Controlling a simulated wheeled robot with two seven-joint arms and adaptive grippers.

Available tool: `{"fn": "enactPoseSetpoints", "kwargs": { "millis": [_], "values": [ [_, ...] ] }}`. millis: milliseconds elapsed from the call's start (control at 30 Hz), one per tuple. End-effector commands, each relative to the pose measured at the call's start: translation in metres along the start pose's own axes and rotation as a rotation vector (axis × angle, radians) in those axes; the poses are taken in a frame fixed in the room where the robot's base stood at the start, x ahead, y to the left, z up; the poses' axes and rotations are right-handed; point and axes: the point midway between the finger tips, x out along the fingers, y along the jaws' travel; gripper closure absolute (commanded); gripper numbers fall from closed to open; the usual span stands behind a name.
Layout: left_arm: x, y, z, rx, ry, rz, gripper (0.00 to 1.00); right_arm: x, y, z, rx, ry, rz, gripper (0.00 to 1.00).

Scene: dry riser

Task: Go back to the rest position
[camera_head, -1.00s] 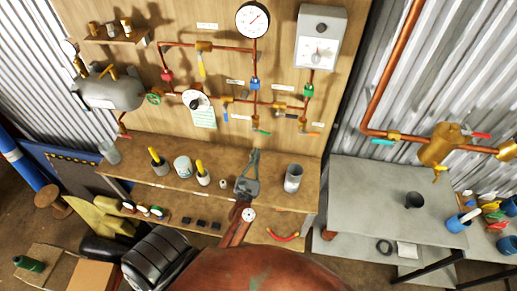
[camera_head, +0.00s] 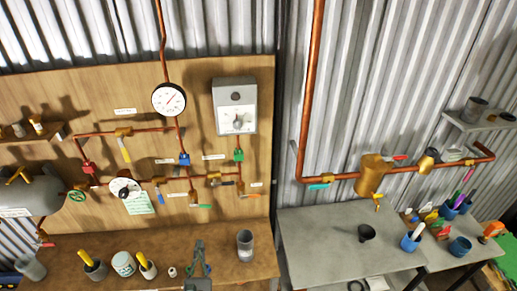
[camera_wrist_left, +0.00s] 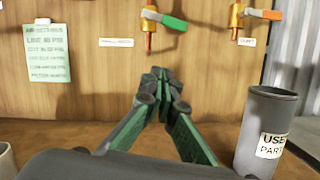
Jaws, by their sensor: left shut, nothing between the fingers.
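My left gripper (camera_head: 198,245) shows at the bottom of the head view, over the wooden bench (camera_head: 100,245), in front of the plywood panel. In the left wrist view its green and grey fingers (camera_wrist_left: 157,75) come together at the tips, with nothing between them. A grey cup (camera_head: 245,245) with a label stands to the right of the gripper; it also shows in the left wrist view (camera_wrist_left: 265,130), apart from the fingers. My right gripper is not in view.
The plywood panel (camera_head: 230,65) carries copper pipes, coloured valves, a pressure gauge (camera_head: 168,99) and a grey control box (camera_head: 236,105). Pots with yellow-handled tools (camera_head: 95,266) stand left of the gripper. A grey table (camera_head: 320,235) with a black cup (camera_head: 367,232) is to the right.

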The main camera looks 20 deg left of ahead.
Motion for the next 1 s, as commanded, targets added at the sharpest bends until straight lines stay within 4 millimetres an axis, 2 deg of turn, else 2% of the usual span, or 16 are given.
{"fn": "enactPoseSetpoints", "kwargs": {
  "millis": [133,267,400,500,567,667,800,1000],
  "values": [
    [0.0,-0.006,0.003,0.048,-0.004,-0.034,1.0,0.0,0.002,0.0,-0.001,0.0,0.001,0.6],
    [-0.002,-0.036,0.013,0.284,-0.029,-0.193,1.0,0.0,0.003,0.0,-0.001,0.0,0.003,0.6],
    [-0.023,-0.083,0.013,0.738,-0.098,-0.476,1.0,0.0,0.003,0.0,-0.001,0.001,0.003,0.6],
    [-0.049,-0.106,0.0,1.087,-0.169,-0.689,1.0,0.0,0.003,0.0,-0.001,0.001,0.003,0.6],
    [-0.068,-0.112,-0.012,1.29,-0.218,-0.817,1.0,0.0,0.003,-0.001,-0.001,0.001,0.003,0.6],
    [-0.102,-0.109,-0.036,1.612,-0.309,-1.038,1.0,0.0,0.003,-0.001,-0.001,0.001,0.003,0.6],
    [-0.145,-0.083,-0.065,1.958,-0.435,-1.327,1.0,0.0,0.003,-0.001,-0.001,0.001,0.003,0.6],
    [-0.187,-0.04,-0.084,2.216,-0.57,-1.638,1.0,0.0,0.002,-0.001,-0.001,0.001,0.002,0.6]
  ]
}}
